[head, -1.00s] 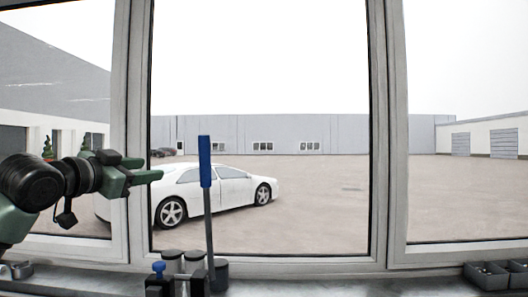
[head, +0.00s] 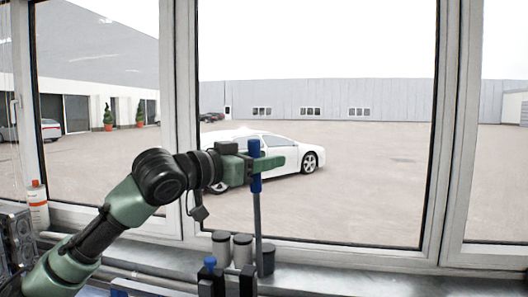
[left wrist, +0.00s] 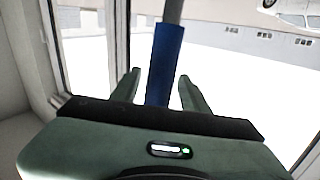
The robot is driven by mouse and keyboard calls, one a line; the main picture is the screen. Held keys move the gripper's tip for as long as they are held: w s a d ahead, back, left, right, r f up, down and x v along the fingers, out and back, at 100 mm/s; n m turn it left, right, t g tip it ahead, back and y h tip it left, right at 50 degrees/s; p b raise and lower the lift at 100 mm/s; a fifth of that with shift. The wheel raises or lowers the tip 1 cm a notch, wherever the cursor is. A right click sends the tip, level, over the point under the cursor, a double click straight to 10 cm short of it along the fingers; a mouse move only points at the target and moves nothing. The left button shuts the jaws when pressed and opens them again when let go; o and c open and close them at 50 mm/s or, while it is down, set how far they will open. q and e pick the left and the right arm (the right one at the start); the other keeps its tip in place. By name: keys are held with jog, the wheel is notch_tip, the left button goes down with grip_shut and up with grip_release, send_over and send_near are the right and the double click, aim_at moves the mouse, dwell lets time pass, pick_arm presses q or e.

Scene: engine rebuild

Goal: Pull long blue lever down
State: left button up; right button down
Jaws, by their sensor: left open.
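The long lever stands upright in the head view, with a blue handle (head: 255,150) on top of a thin grey shaft (head: 258,225). My left gripper (head: 268,162) is at the height of the blue handle. In the left wrist view the blue handle (left wrist: 165,62) lies between the two green fingers of my left gripper (left wrist: 158,90). There are gaps on both sides, so the gripper is open around the handle and not clamped on it. My right gripper is not in view.
A short blue knob (head: 210,262) and several grey cylinders (head: 243,246) stand near the lever's base on the bench. A window frame (head: 182,110) is behind. A white and orange bottle (head: 37,205) stands at the left.

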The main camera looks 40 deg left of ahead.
pick_arm(q)
jog(key=shift+d, duration=0.15)
jog(key=c, duration=0.3)
grip_shut()
dwell(1.0)
